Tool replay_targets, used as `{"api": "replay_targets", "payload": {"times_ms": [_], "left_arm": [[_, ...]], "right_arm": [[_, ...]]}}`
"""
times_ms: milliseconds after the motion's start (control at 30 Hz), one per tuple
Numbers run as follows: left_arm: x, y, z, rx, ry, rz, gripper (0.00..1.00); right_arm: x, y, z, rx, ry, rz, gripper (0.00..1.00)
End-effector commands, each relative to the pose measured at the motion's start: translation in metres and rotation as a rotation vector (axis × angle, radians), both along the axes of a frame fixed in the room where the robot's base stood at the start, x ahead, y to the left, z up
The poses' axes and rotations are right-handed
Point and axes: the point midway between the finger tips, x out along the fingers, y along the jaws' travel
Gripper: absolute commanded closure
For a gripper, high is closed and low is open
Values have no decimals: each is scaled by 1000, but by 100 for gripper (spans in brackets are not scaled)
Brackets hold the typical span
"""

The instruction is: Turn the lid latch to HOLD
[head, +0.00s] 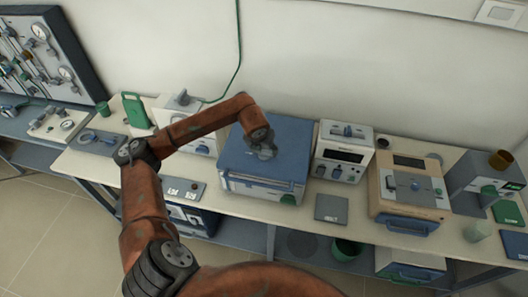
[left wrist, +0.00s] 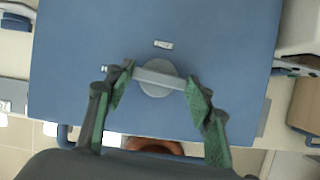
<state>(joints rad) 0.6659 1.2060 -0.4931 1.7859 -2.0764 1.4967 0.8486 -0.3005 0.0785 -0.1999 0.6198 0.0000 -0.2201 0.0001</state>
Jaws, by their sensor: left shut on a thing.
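The blue box-shaped furnace (head: 240,160) stands on the bench with its flat blue lid facing up. Its lid latch, a grey round knob with a raised bar (left wrist: 156,90), is on the lid in the left wrist view. My left gripper (left wrist: 160,74) is shut on the bar, one green-padded finger at each end. The bar lies nearly crosswise in that view. A small pale label (left wrist: 164,44) lies above the knob and another is left of it; I cannot read them. In the head view my left gripper (head: 262,149) hides most of the latch. My right gripper is not in view.
A white instrument (head: 342,152) stands close to the right of the furnace. A beige unit (head: 408,188) is farther right. A dark plate (head: 331,208) lies on the bench in front. Another white unit (head: 170,108) stands to the left. A green cable (head: 238,50) hangs behind.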

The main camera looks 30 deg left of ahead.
Motion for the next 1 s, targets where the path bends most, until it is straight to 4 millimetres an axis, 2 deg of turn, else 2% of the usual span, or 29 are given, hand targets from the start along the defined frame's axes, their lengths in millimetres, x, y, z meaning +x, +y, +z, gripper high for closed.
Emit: {"api": "replay_targets", "payload": {"times_ms": [300, 733, 767, 1000], "left_arm": [[1, 0, 1, 0, -3, 81, 75], [2, 1, 1, 1, -4, 90, 75], [2, 1, 1, 0, -4, 89, 50], [1, 0, 1, 0, -2, 87, 33]], "right_arm": [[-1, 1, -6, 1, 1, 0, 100], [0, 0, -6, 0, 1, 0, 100], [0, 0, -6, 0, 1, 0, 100], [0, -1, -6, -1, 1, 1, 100]]}}
